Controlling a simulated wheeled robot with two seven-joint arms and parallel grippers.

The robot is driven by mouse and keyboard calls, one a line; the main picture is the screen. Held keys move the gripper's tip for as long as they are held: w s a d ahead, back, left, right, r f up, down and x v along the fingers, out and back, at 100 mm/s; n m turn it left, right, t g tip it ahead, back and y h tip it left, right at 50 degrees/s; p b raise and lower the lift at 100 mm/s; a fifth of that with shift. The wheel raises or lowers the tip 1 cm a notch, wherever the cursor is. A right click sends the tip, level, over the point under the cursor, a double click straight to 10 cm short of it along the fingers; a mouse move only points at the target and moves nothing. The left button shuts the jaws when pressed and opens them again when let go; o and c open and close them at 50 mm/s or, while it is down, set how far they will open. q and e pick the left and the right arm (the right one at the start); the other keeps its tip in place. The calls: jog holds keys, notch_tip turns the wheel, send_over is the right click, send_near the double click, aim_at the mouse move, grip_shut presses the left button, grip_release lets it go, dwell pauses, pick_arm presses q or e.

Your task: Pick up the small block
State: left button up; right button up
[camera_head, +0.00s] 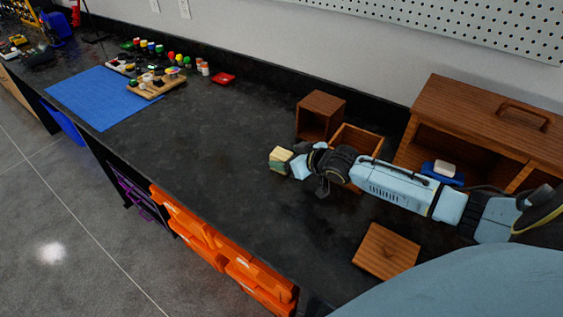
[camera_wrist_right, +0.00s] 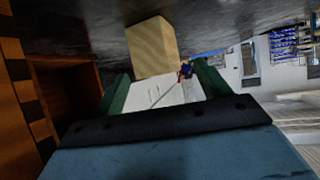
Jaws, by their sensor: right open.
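The small block (camera_head: 280,155) is pale yellow-tan and sits on the black counter, left of the wooden boxes. It also shows in the right wrist view (camera_wrist_right: 152,47), just ahead of the fingers. My right gripper (camera_head: 291,163) reaches in from the right, low over the counter, with its fingertips at the block's right side. In the right wrist view its two green fingers (camera_wrist_right: 163,84) are apart, with nothing clearly held between them. I cannot tell whether a fingertip touches the block. My left gripper is not in view.
An open wooden box (camera_head: 324,100) and another (camera_head: 362,137) stand close behind my right gripper. A wooden cabinet (camera_head: 470,105) is at the back right, near a blue dish (camera_head: 432,174). A flat wooden square (camera_head: 387,251) lies in front. The counter left of the block is clear up to the blue mat (camera_head: 100,98).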

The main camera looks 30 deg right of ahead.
aim_at(278, 155)
jog(key=b+x, duration=0.1)
jog(key=x, duration=0.3)
jog(key=shift+w+a+f, duration=0.1)
jog(key=shift+w+f, duration=0.2)
jog(key=shift+w, duration=0.25)
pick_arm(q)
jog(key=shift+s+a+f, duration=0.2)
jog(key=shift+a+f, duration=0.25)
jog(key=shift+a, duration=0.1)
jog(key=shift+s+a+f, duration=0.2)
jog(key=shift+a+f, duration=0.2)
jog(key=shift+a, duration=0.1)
